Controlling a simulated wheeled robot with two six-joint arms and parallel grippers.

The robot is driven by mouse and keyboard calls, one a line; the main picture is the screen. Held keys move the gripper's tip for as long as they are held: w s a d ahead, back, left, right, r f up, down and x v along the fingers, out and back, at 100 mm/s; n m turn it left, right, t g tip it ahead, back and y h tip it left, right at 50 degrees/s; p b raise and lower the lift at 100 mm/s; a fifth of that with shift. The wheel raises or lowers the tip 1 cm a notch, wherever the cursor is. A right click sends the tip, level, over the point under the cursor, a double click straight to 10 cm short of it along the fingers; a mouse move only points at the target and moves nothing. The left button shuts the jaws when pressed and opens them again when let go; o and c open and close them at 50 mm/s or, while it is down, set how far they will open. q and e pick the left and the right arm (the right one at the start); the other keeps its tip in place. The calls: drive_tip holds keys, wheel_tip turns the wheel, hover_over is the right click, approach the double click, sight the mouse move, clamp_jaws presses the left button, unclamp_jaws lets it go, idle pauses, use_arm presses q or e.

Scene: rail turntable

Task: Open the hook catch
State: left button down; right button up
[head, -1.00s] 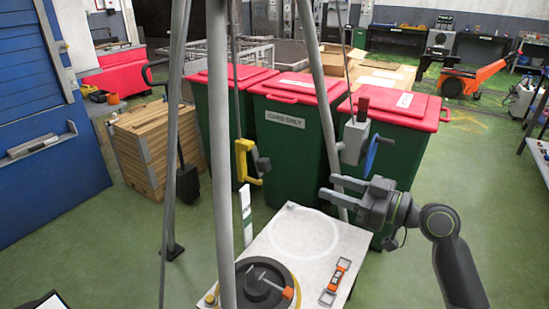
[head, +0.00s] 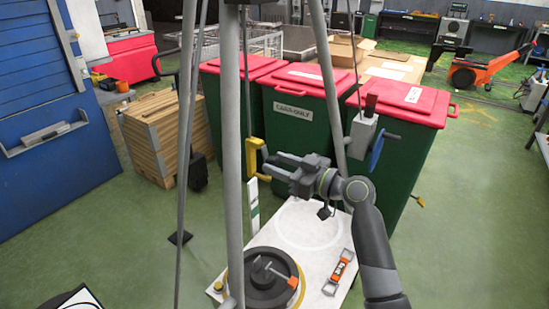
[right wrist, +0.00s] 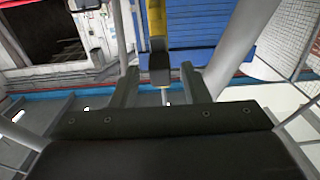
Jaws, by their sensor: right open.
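The yellow hook (head: 250,158) hangs on a cable between the tripod legs. It also shows in the right wrist view as an upright yellow piece (right wrist: 156,18) with a dark block (right wrist: 159,62) at its lower end. My right gripper (head: 267,166) is open, just right of the hook, with its fingers pointing left at it. In the right wrist view the dark block lies in line with the gap between the fingers (right wrist: 159,85); I cannot tell whether they touch it. In the head view the gripper hides most of the hook's catch side. My left gripper is not in view.
Grey tripod legs (head: 232,110) stand left of the hook, close to it. A winch with a blue wheel (head: 377,150) sits on the right leg. Below is a white board (head: 318,250) with a round dark turntable (head: 265,285) and a level (head: 340,272). Green bins (head: 300,130) stand behind.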

drive_tip(key=shift+x, duration=0.85)
clamp_jaws()
